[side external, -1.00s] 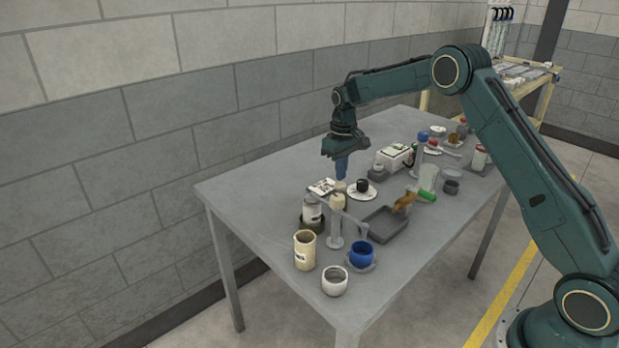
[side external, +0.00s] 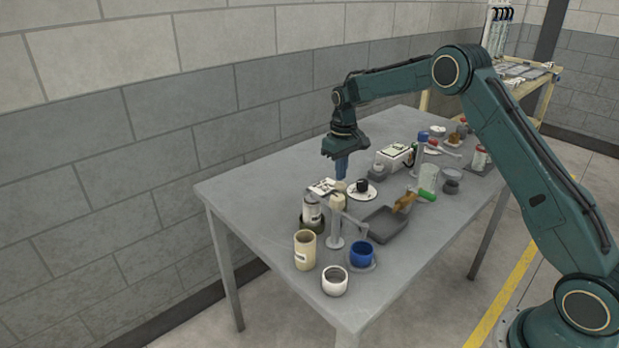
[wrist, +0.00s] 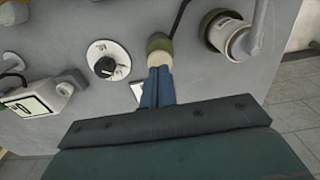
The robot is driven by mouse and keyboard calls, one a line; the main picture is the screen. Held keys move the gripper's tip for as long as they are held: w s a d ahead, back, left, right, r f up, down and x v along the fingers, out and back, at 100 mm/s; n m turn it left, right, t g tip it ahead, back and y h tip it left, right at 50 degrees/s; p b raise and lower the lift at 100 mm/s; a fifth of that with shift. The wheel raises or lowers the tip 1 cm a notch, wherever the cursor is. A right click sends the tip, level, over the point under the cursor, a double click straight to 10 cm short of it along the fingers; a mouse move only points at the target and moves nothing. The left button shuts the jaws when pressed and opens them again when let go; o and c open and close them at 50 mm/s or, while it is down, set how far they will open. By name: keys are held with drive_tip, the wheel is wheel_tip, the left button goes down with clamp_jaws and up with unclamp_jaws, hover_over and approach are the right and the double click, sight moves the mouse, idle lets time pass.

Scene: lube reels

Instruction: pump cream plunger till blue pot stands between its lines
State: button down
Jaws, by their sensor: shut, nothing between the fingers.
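The blue pot (side external: 361,255) sits on a small grey stand at the front, near the end of that arm. Its inner lines and fill level are too small to make out. My gripper (side external: 341,177) is shut and empty, pointing down with its blue fingertips just above the plunger's top; whether they touch cannot be told. In the wrist view my gripper (wrist: 158,72) ends at a cream-and-olive knob, apparently the plunger (wrist: 159,44).
A cream cup (side external: 305,250) and a white pot (side external: 334,281) stand at the front left. A grey tray (side external: 383,226) lies right of the post. A white dial with a black knob (side external: 362,187) is close by the gripper. Several more items crowd the far end; the left table edge is clear.

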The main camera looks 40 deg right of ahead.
sight(340, 184)
drive_tip(key=shift+f, duration=0.3)
drive_tip(key=shift+f, duration=1.65)
drive_tip(key=shift+r, duration=3.85)
